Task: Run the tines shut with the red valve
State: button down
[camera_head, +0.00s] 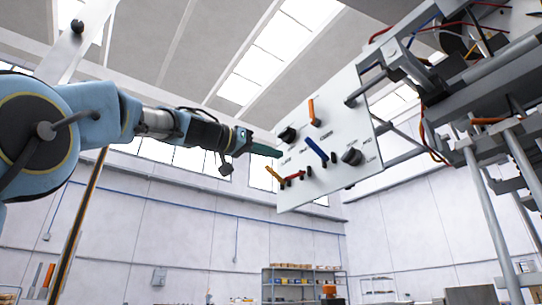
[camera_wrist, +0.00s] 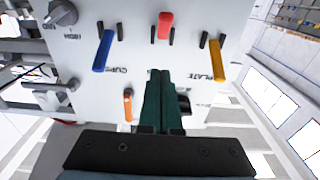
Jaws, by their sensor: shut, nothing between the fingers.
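The red valve is a short red lever (camera_head: 294,177) low on the white panel (camera_head: 342,125) in the head view. In the wrist view the red lever (camera_wrist: 165,26) stands at the top middle, between two short black posts. My gripper (camera_head: 279,153) has dark green fingers, shut and empty, near the panel's left edge, up and left of the red lever. In the wrist view my gripper (camera_wrist: 160,73) points at the panel, its tips below the red lever in the picture with a gap between. I cannot tell whether the tips touch the panel. No tines are clearly recognizable.
A blue lever (camera_wrist: 103,51) and a yellow lever (camera_wrist: 217,61) flank the red one. An orange lever (camera_wrist: 128,106) is left of my fingers. A black knob (camera_wrist: 184,104) is partly hidden behind them. Metal framework with loose wires (camera_head: 435,90) stands right of the panel.

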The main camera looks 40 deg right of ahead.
jog(key=a+f+b, duration=0.2)
jog(key=a+b, duration=0.2)
jog(key=a, duration=0.6)
jog(key=shift+w+b, duration=0.25)
jog(key=shift+b, duration=0.1)
